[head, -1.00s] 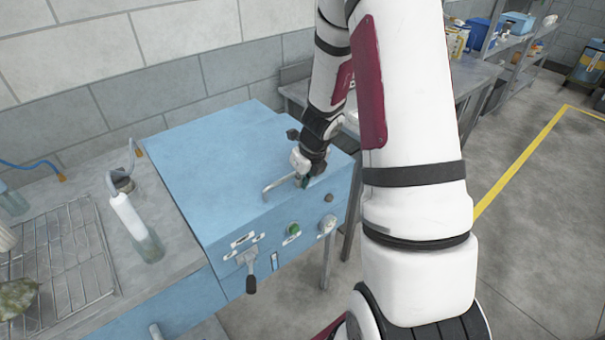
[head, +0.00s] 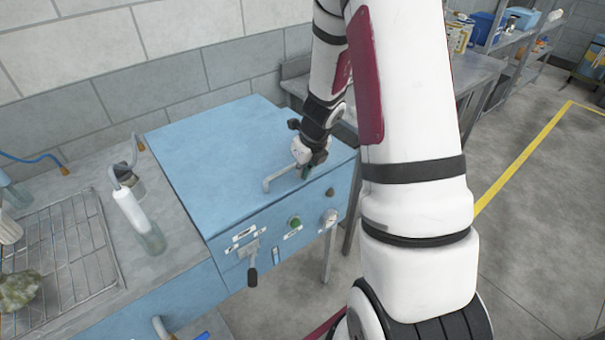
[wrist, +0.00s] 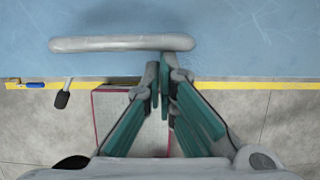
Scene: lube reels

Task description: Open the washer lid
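The washer is a blue box whose flat lid (head: 225,140) lies closed on top. A pale bar handle (head: 277,181) stands on the lid near its front edge. My gripper (head: 308,172) is at the right end of this handle, low over the lid. In the wrist view, the handle (wrist: 110,44) lies across the top, and the fingertips of my gripper (wrist: 160,63) are close together at its near side, toward its right end. I see no part of the handle between them. Whether they touch it is unclear.
The washer's front has a lever (head: 252,275), a green button (head: 294,221) and a knob (head: 330,217). On the left, a counter holds a wire rack (head: 70,255) and a bottle (head: 130,210). Shelves (head: 515,45) stand at the back right. The floor (head: 545,220) at right is clear.

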